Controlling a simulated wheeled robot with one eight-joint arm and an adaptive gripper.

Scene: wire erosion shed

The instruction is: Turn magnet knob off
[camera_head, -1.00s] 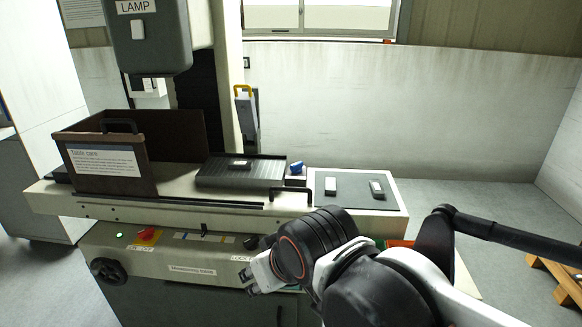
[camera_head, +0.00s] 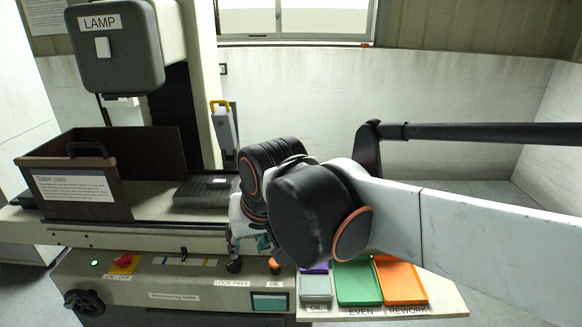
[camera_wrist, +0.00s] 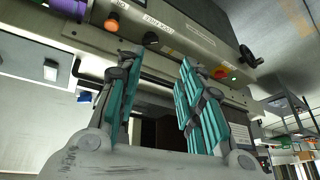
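No knob in view carries a readable magnet label. A small blue knob-like part (camera_wrist: 84,96) shows in the wrist view, left of my fingers; my arm hides it in the head view. The dark ribbed plate (camera_head: 203,192) lies on the machine table, its right end hidden by my gripper. A red switch on yellow (camera_head: 124,261) sits on the front panel and also shows in the wrist view (camera_wrist: 221,73). My gripper (camera_head: 243,250) is in front of the table's right part, above the LOCK/FREE panel area. In the wrist view its teal-padded fingers (camera_wrist: 156,62) stand apart, with nothing between them.
A black lever knob (camera_head: 234,265) and an orange knob (camera_head: 274,265) stick out of the panel near my gripper. A brown tray wall (camera_head: 88,195) stands at the left. Green (camera_head: 357,281) and orange bins (camera_head: 400,281) sit at the lower right.

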